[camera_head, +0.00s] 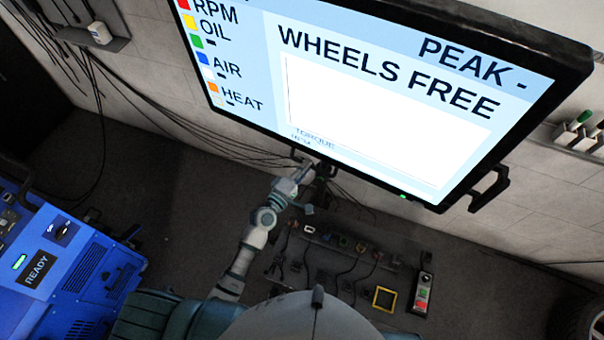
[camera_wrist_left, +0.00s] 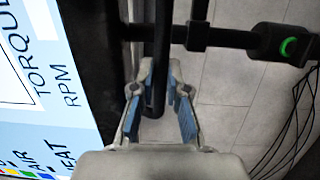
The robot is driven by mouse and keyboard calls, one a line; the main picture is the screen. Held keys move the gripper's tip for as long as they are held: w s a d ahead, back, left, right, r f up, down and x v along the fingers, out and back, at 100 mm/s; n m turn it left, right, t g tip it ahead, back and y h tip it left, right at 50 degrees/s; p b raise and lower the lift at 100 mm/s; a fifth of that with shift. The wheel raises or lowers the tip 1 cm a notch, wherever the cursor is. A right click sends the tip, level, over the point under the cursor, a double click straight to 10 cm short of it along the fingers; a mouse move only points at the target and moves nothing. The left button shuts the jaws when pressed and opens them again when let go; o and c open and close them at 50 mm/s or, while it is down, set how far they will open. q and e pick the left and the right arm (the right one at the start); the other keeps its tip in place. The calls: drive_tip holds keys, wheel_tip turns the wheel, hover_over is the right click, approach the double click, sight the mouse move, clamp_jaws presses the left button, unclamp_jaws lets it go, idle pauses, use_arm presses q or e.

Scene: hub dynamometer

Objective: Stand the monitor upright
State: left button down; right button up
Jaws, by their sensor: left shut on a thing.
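The large monitor (camera_head: 385,115) fills the upper part of the head view, lit with "WHEELS FREE" and a column of coloured labels. It appears tilted in the picture, its lower edge sloping down to the right. Black handles stick out below that edge; one handle (camera_head: 490,188) at the right is free. My left gripper (camera_head: 304,174) is at the other handle, under the lower edge. In the left wrist view, the fingers of my left gripper (camera_wrist_left: 160,105) are shut around a black handle bar (camera_wrist_left: 162,50), beside the monitor screen (camera_wrist_left: 45,95). My right gripper is not in view.
A blue machine (camera_head: 75,255) marked "READY" stands at lower left. A dark bench or panel (camera_head: 335,265) with cables, a yellow frame (camera_head: 384,299) and a button box (camera_head: 422,293) lies below the monitor. Loose cables hang along the wall. A green-lit knob (camera_wrist_left: 288,47) shows in the wrist view.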

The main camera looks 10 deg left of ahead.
use_arm(q)
drive_tip(key=shift+w+d+r, duration=0.2)
drive_tip(key=shift+w, duration=0.05)
drive_tip(key=c, duration=1.3)
unclamp_jaws()
drive_tip(key=shift+o, duration=0.6)
drive_tip(key=shift+s+d+f, duration=0.1)
drive_tip(key=shift+d, duration=0.05)
drive_tip(key=v, duration=1.2)
